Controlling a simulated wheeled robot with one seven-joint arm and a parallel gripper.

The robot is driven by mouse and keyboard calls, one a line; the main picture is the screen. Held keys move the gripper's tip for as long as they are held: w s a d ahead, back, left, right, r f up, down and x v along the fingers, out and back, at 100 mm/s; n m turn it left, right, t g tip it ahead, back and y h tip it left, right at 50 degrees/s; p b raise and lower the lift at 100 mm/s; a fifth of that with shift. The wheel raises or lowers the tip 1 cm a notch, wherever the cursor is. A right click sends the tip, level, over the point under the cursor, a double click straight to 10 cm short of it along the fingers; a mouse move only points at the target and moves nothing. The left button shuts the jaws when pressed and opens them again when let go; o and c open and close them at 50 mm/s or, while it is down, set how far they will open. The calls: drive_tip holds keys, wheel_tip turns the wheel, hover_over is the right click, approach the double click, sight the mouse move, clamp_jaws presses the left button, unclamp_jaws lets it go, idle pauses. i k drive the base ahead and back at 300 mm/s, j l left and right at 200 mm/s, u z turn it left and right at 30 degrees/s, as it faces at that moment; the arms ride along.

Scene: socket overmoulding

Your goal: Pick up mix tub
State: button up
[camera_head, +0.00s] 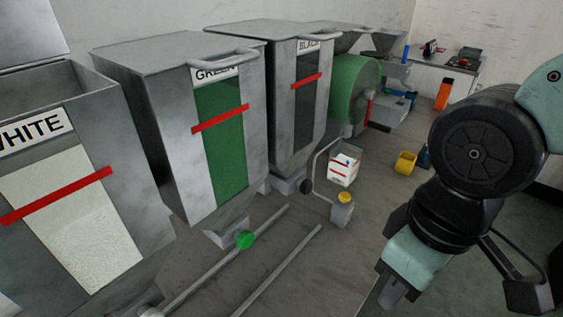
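I cannot tell for sure which thing is the mix tub. A white container with red marks (343,171) stands nearer, in front of the BLACK hopper. My arm comes in from the right edge and hangs down at the lower right, well in front of both. I cannot make out any gripper fingers. I see nothing held.
Grey hoppers marked WHITE (135,195), GREEN (170,140) and BLACK (285,110) line the left. A grey can with a yellow cap (342,212) and two floor rails lie before them. An orange cylinder (442,95) stands farther back. The floor at centre right is partly clear.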

sight(344, 161)
drive_tip(key=k+u, duration=0.2)
drive_tip(key=u, duration=0.2)
drive_tip(key=k+j+u, duration=0.2)
drive_tip(key=u, duration=0.2)
drive_tip(key=k+j+u, duration=0.15)
drive_tip(key=u, duration=0.25)
drive_tip(key=z, duration=1.25)
drive_tip(key=u, duration=0.6)
drive_tip(key=i+l+u, duration=0.1)
drive_tip(key=l+u, duration=1.1)
drive_tip(key=l, duration=0.5)
drive_tip(key=k+l+u, duration=0.15)
drive_tip(key=l, duration=0.85)
drive_tip(key=k+l+u, duration=0.15)
drive_tip(key=l, duration=0.8)
drive_tip(key=k+l+u, duration=0.15)
drive_tip(key=l, duration=0.35)
drive_tip(key=k+l, duration=0.1)
drive_tip(key=l, duration=0.35)
